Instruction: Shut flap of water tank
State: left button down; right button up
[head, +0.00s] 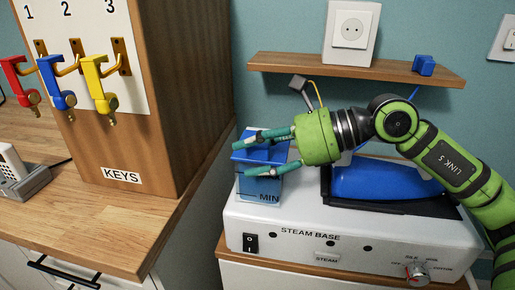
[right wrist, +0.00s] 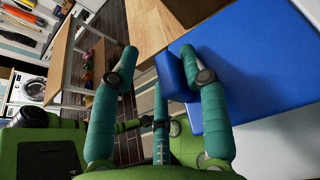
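The blue water tank (head: 258,188), marked MIN, stands at the left end of the white steam base. Its blue flap (head: 258,152) is on top and looks roughly level, but the fingers partly hide it, so I cannot tell whether it is fully shut. My right gripper (head: 245,158) reaches in from the right with its teal fingers spread over the tank's top. In the right wrist view my right gripper (right wrist: 160,58) has its fingers apart, with a small blue part (right wrist: 172,76) close to the right-hand finger. My left gripper is not in view.
The steam base (head: 310,236) carries a blue iron (head: 385,180) right of the tank. A wooden key cabinet (head: 160,120) stands close to the tank's left. A wooden shelf (head: 360,68) with a small blue item runs along the wall behind. A phone (head: 15,165) lies far left.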

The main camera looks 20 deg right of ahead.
jog(key=shift+w+d+f, duration=0.1)
jog(key=shift+f, duration=0.2)
jog(key=shift+d, duration=0.2)
jog(key=v, duration=0.4)
jog(key=shift+w+d, duration=0.1)
jog(key=shift+s+d+r, duration=0.25)
jog(key=shift+d, duration=0.15)
jog(key=v, duration=0.6)
jog(key=shift+s+r, duration=0.3)
jog(key=shift+r, duration=0.15)
